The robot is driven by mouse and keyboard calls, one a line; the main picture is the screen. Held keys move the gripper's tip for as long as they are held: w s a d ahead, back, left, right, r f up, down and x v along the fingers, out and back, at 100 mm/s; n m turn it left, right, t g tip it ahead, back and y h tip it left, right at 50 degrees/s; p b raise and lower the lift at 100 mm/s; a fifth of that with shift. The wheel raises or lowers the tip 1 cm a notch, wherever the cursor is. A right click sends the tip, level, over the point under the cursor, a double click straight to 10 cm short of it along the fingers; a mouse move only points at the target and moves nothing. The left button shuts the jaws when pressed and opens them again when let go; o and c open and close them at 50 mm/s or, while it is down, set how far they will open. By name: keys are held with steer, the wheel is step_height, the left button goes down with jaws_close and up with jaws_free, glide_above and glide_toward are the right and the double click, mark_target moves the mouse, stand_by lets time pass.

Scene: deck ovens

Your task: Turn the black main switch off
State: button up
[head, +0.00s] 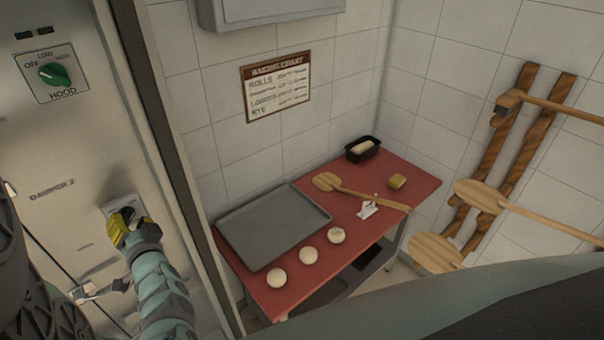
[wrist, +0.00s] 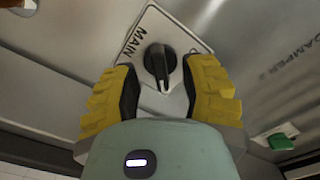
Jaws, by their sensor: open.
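The black main switch (wrist: 160,64) is a rotary knob on a pale plate (wrist: 185,38) marked MAIN, in the wrist view. My gripper (wrist: 160,85) is open, with one yellow-backed, dark-padded finger on each side of the knob. Small gaps seem to show between pads and knob; I cannot tell whether either touches. In the head view my gripper (head: 128,222) is at the metal panel, in front of the switch plate (head: 112,208), and hides most of the knob.
A green hood knob (head: 54,74) sits higher on the panel (head: 60,150). A lever handle (head: 95,291) is below my gripper. To the right, a red-topped table (head: 265,295) holds a grey tray (head: 270,228), dough balls (head: 308,256) and a wooden peel (head: 327,182).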

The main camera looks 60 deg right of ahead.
steer(key=shift+w+d, duration=0.1)
steer(key=shift+w, duration=0.35)
steer(key=shift+o, duration=0.2)
jaws_close()
